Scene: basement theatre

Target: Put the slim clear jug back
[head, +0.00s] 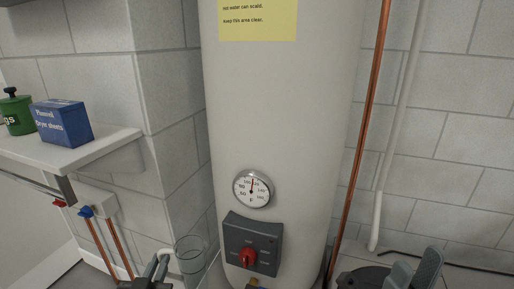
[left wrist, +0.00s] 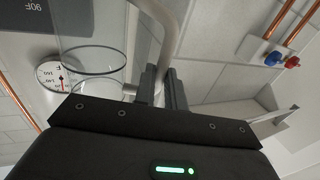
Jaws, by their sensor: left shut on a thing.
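The slim clear jug (head: 189,258) is at the bottom of the head view, left of the heater's control box. Its round rim shows, and its lower part is cut off by the picture edge. My left gripper (head: 158,266) is at the jug's left side, shut on it. In the left wrist view the jug's clear wall and rim (left wrist: 95,60) lie left of the closed fingers (left wrist: 162,88), which appear to grip its curved handle (left wrist: 174,38). My right gripper (head: 415,271) is at the bottom right, partly cut off; its finger gap is unclear.
A tall water heater (head: 283,120) with a gauge (head: 252,189) and a red-knobbed control box (head: 252,245) stands ahead. A white shelf (head: 70,150) at left holds a blue box (head: 62,122) and a green canister (head: 16,115). Copper pipes (head: 358,150) run beside the heater.

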